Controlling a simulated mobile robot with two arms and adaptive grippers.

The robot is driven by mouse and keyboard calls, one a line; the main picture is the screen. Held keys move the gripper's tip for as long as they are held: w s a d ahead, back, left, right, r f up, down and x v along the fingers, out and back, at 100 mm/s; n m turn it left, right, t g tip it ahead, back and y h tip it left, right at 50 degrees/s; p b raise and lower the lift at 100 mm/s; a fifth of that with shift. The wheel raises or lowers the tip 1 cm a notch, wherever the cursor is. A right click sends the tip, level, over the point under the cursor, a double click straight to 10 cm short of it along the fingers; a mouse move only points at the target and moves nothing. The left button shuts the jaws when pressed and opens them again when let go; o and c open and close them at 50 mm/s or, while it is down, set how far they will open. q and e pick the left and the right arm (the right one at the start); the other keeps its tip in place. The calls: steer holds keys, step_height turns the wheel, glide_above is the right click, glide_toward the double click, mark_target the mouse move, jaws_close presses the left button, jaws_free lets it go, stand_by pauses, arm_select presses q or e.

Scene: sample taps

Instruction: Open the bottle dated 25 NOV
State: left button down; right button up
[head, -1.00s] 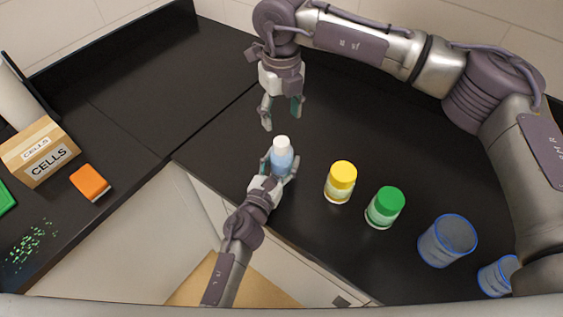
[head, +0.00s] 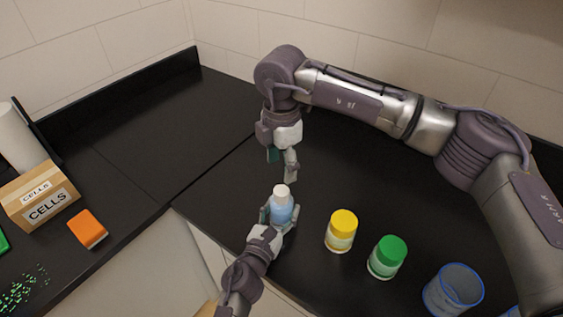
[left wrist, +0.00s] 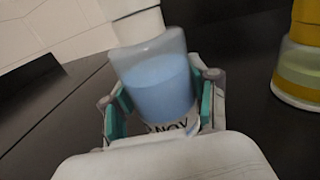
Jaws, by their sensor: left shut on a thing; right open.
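A bottle with light blue liquid (head: 281,212) and a white cap (head: 281,191) stands near the counter's front edge. My left gripper (head: 278,217) is shut around its body. In the left wrist view the bottle (left wrist: 157,85) is between the teal finger pads, with the cap cut off at the top. Its label shows upside-down letters that seem to read NOV; the day is hidden. My right gripper (head: 281,168) is open, pointing down just above the white cap, with nothing between its fingers. I cannot tell whether the bottle touches the counter.
To the right stand a yellow-capped bottle (head: 341,230), a green-capped bottle (head: 387,257) and a blue-rimmed cup (head: 454,290). At left are a CELLS box (head: 40,196) and an orange block (head: 87,229). The counter behind the bottle is clear.

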mark_target(281, 190)
steer(key=m, duration=0.4)
steer(key=shift+f, duration=4)
